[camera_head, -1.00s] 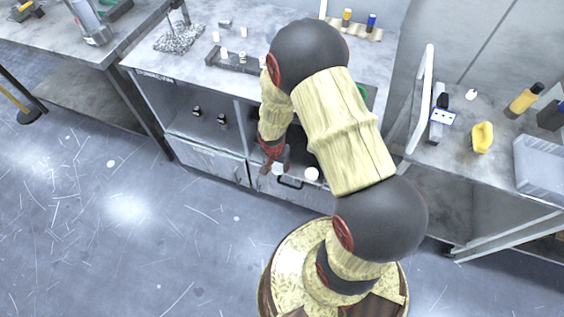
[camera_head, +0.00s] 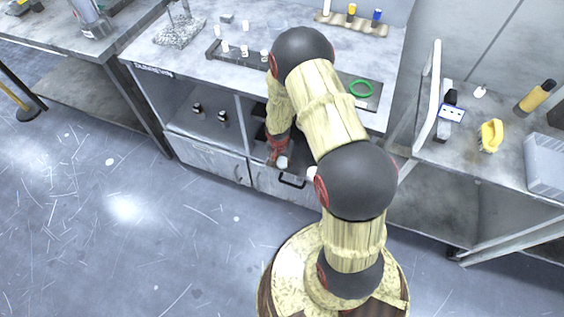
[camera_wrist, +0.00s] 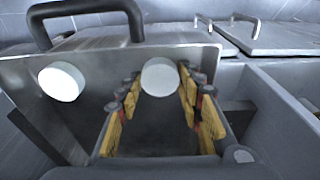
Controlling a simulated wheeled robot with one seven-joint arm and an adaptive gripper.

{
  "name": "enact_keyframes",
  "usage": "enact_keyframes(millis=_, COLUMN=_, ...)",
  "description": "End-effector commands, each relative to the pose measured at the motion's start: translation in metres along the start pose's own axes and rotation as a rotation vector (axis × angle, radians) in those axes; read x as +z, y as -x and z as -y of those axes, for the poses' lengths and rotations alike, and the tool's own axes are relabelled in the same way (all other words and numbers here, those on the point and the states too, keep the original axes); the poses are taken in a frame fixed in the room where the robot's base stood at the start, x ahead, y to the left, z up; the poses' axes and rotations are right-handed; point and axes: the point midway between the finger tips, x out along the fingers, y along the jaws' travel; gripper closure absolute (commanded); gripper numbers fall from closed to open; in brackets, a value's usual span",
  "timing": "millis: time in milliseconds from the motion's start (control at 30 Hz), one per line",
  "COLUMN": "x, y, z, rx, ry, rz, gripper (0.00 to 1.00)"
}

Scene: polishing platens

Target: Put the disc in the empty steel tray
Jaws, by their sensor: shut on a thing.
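My gripper (camera_head: 278,151) is low at the front of the middle bench and shut on a white disc (camera_head: 283,162). In the wrist view the disc (camera_wrist: 160,77) sits between the tips of the yellow-padded fingers of my gripper (camera_wrist: 159,84). It is held in front of a grey steel wall (camera_wrist: 105,72) with a black handle (camera_wrist: 85,8) above it. A second white round piece (camera_wrist: 62,82) shows against that wall, left of the fingers and apart from them. I cannot tell which vessel is the empty steel tray.
A black drawer handle (camera_head: 292,181) is close to my gripper. On the bench top are a dark rack (camera_head: 232,57) with small white pieces and a green ring (camera_head: 361,89) on a dark plate. The right bench holds a yellow object (camera_head: 490,136) and a grey bin (camera_head: 546,160).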

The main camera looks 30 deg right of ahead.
Motion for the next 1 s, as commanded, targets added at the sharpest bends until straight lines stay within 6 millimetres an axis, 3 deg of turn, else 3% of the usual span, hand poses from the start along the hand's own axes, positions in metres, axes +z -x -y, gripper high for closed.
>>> enact_keyframes(millis=367, x=-0.0006, y=-0.0027, z=0.0010, rx=-0.002, ry=0.000, rz=-0.002, gripper=0.95)
enact_keyframes(millis=400, x=-0.0004, y=-0.0030, z=0.0008, rx=-0.001, ry=0.000, rz=-0.002, gripper=0.63)
enact_keyframes(millis=700, x=-0.0005, y=-0.0018, z=0.0008, rx=-0.001, ry=0.000, rz=-0.002, gripper=0.46)
enact_keyframes(millis=1000, x=-0.0005, y=-0.0014, z=0.0007, rx=-0.001, ry=0.000, rz=-0.002, gripper=0.45)
